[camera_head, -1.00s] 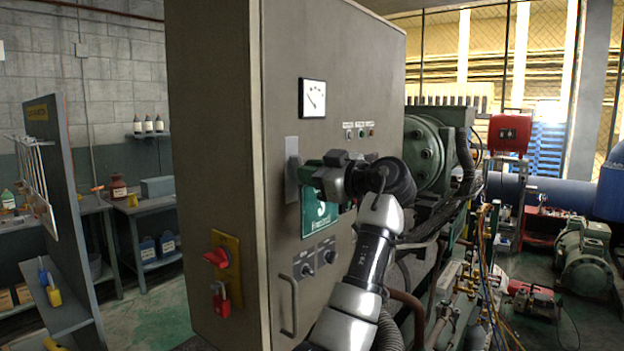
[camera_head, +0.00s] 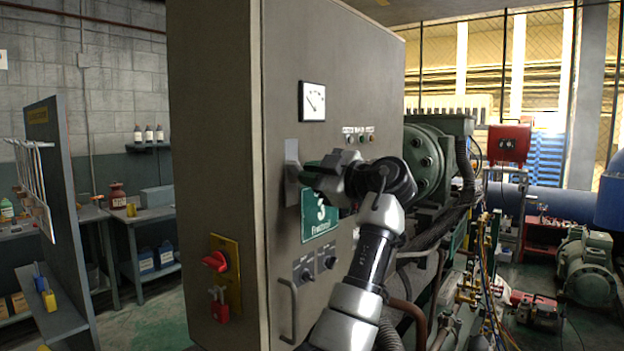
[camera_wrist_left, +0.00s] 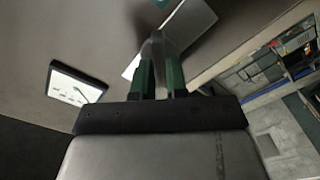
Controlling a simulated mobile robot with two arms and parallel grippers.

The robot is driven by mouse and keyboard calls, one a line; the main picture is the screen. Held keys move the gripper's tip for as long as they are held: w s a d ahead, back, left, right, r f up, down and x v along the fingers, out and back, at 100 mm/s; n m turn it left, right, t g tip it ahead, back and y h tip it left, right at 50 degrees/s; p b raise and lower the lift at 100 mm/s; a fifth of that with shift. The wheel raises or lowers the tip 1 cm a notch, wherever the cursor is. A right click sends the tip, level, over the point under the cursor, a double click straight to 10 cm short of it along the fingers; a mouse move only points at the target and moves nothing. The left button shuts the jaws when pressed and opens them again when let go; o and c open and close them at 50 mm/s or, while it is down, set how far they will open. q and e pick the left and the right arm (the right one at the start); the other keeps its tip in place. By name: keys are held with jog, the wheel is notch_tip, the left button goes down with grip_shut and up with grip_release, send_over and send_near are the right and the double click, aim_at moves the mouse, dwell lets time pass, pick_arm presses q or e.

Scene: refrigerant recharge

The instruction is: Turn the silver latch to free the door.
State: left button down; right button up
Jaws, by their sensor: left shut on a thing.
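The silver latch (camera_head: 291,172) is on the front face of the tall grey cabinet (camera_head: 285,75), near its left edge. My left gripper (camera_head: 308,172) is at the latch, with its fingers shut on the latch's handle. In the left wrist view, the two green fingers (camera_wrist_left: 160,78) pinch the grey handle (camera_wrist_left: 152,48) in front of a silver plate (camera_wrist_left: 188,32). The fingers hide part of the handle in the head view. The cabinet front looks closed. My right gripper is not in view.
A red switch (camera_head: 215,261) and red padlock (camera_head: 219,306) are on the cabinet's left side. Pipes and hoses (camera_head: 470,280) crowd the right.

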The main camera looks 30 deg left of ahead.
pick_arm(q)
jog(key=shift+r, duration=0.1)
jog(key=shift+r+n+b, duration=0.1)
jog(key=shift+n+b, duration=0.55)
jog(key=shift+n, duration=1.55)
jog(key=n, duration=0.3)
jog(key=shift+n+b, duration=0.3)
jog(key=shift+b, duration=0.1)
jog(key=c, duration=1.2)
grip_release()
jog(key=shift+d, duration=0.1)
